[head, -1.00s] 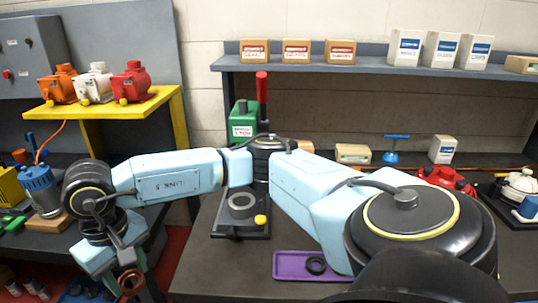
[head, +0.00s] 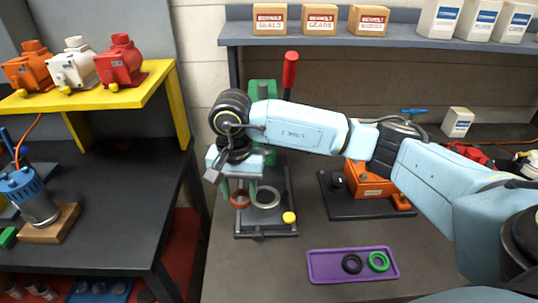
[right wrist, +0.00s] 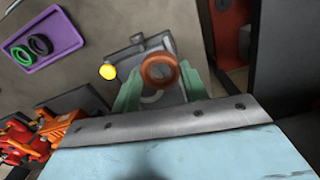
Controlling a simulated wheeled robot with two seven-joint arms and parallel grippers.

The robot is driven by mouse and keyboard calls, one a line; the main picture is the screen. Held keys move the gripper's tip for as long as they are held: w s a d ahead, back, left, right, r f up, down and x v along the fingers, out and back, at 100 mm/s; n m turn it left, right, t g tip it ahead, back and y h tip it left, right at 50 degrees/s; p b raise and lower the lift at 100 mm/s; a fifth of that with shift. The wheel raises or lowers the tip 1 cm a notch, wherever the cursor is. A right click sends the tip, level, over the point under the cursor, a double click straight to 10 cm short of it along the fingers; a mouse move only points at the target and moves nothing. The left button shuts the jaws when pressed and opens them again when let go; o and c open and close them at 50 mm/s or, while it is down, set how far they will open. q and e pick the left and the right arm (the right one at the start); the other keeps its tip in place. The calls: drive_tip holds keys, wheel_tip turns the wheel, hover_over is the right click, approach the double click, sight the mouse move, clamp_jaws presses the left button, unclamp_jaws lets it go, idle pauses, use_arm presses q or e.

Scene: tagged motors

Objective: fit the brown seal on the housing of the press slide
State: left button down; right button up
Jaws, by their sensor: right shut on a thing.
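The brown seal (head: 240,205) is in the fingers of my right gripper (head: 240,186), which is shut on it. In the right wrist view the brown seal (right wrist: 145,71) sits between the green fingers. The housing (head: 268,206) is a pale grey ring on the dark slide base (head: 252,229) of the press (head: 262,96). In the head view the seal is at the left edge of the housing, seemingly above it; the gap is hard to tell. In the right wrist view the seal hides part of the housing (right wrist: 150,98). My left gripper is out of view.
A purple tray (head: 321,277) holds a black seal (head: 352,271) and a green seal (head: 378,269). A yellow knob (head: 289,217) is on the slide's front right. An orange motor (head: 372,187) stands to the right. A red lever (head: 290,70) rises behind.

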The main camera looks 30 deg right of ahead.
drive_tip(key=d+m+p, duration=0.2)
drive_tip(key=m+p, duration=0.1)
drive_tip(key=m, duration=0.4)
drive_tip(key=w+d+m+p, duration=0.1)
drive_tip(key=d+m+p, duration=0.2)
drive_tip(key=m, duration=0.5)
drive_tip(key=w+d+m+p, duration=0.1)
drive_tip(key=d+m+p, duration=0.2)
drive_tip(key=m, duration=0.5)
drive_tip(key=shift+w+d+r+p, duration=0.1)
drive_tip(key=shift+r+p, duration=0.2)
drive_tip(key=shift+p, duration=0.2)
drive_tip(key=shift+f+b, duration=1.7)
drive_tip(key=shift+f, duration=0.6)
drive_tip(key=shift+w+f+b, duration=0.1)
drive_tip(key=shift+f+b, duration=0.5)
drive_tip(key=shift+f, duration=0.1)
drive_tip(key=o, duration=1)
drive_tip(key=shift+o, duration=0.2)
drive_tip(key=shift+r, duration=0.1)
